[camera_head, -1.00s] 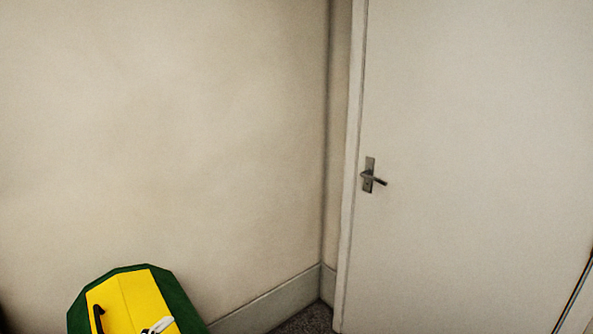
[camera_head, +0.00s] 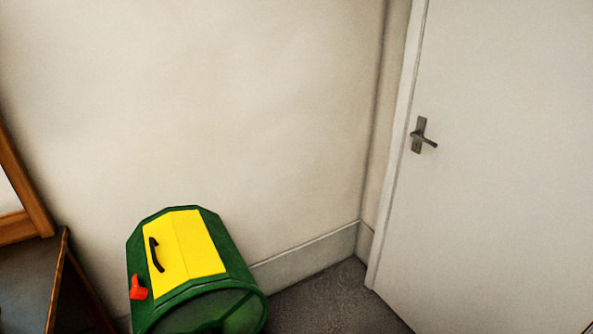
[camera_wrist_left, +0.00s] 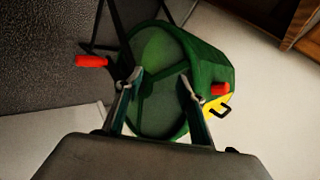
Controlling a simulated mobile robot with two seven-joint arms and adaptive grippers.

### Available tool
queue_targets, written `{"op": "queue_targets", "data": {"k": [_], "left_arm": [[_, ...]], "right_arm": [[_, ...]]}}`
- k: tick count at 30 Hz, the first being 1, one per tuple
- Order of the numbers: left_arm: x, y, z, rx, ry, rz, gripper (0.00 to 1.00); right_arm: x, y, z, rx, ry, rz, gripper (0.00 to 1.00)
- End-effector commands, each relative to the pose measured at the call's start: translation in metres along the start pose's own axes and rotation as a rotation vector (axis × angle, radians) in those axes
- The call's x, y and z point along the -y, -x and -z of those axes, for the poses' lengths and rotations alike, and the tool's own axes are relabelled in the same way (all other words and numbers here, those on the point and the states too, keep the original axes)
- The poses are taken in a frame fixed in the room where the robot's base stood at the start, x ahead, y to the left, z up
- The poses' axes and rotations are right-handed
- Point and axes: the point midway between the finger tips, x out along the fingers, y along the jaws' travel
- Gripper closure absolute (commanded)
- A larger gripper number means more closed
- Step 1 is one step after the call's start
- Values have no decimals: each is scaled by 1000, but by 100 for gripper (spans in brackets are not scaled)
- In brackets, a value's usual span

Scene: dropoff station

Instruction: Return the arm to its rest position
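My left gripper (camera_wrist_left: 159,84) shows in the left wrist view with its two fingers spread apart. It is open, and nothing is between the fingertips. A green drum-shaped bin (camera_wrist_left: 160,52) is behind the fingers in that view, and I cannot tell how far away it is. No gripper shows in the head view. My right gripper is in neither current view.
The green bin (camera_head: 240,270) has a yellow lid (camera_head: 190,245), a black handle and a red knob (camera_head: 138,288). A dark table (camera_head: 28,280) is at the left. A white door (camera_head: 500,170) stands at the right, and bare carpet (camera_head: 330,295) lies before it.

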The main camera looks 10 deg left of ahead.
Motion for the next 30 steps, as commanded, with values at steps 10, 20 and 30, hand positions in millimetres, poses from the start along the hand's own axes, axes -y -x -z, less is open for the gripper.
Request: {"op": "queue_targets", "data": {"k": [10, 20, 30], "left_arm": [[-59, -34, 26, -148, 82, -94, 62], [-154, -67, 51, -364, 279, -250, 62], [-205, -73, 58, -508, 467, -342, 62]], "right_arm": [[2, -4, -9, 5, -1, 2, 60], [5, -10, -24, 14, -3, 4, 60], [7, -14, -33, 20, -5, 6, 60]]}}
